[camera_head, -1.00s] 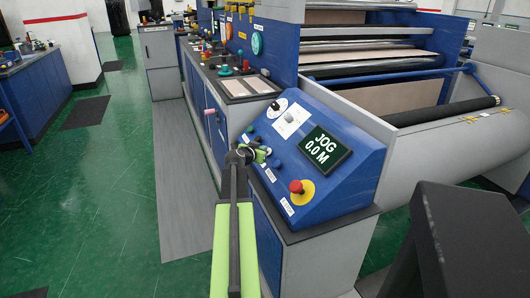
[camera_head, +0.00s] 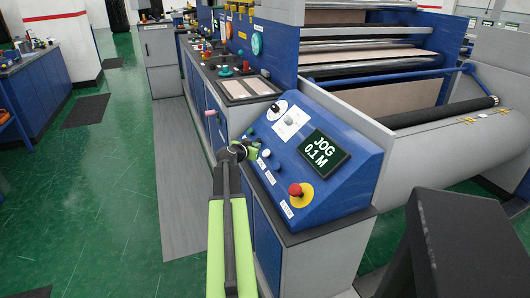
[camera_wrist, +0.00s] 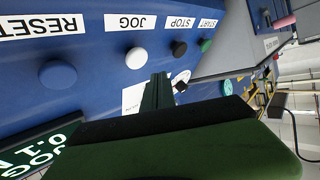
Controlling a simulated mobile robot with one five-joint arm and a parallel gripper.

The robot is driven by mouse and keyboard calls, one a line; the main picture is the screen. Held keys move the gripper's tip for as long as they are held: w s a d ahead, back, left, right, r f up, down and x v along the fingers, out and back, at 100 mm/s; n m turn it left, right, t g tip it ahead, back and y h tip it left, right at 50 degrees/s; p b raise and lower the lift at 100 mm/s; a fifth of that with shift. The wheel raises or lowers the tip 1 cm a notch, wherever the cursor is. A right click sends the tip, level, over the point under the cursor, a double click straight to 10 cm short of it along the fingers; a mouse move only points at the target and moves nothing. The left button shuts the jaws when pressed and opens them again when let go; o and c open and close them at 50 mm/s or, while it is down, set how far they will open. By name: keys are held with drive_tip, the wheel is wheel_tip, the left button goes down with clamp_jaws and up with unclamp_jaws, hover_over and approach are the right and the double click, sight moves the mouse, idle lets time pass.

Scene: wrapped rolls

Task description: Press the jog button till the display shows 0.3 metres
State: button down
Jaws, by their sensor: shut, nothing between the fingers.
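The display (camera_head: 324,152) on the sloped blue console reads "JOG 0.1 M"; part of it shows at the lower left of the wrist view (camera_wrist: 38,152). The white jog button (camera_wrist: 136,58) sits below the JOG label (camera_wrist: 130,22); it also shows in the head view (camera_head: 266,153). My gripper (camera_head: 253,148) is shut and empty, just left of the white button in the head view. In the wrist view its fingers (camera_wrist: 158,84) point at the panel, right of and below the white button, which is fully visible. They appear apart from it.
A blue reset button (camera_wrist: 57,74) is on one side of the jog button, a black stop button (camera_wrist: 178,48) and green start button (camera_wrist: 205,45) on the other. A red emergency stop (camera_head: 295,189) on yellow stands at the console's near end.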

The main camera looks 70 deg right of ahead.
drive_tip(key=shift+w+a+r+p, duration=0.3)
drive_tip(key=shift+w+r+p, duration=0.05)
drive_tip(key=shift+r, duration=0.2)
drive_tip(key=shift+w+a+r+p, duration=0.25)
drive_tip(key=shift+w+r+p, duration=0.1)
drive_tip(key=shift+r, duration=0.15)
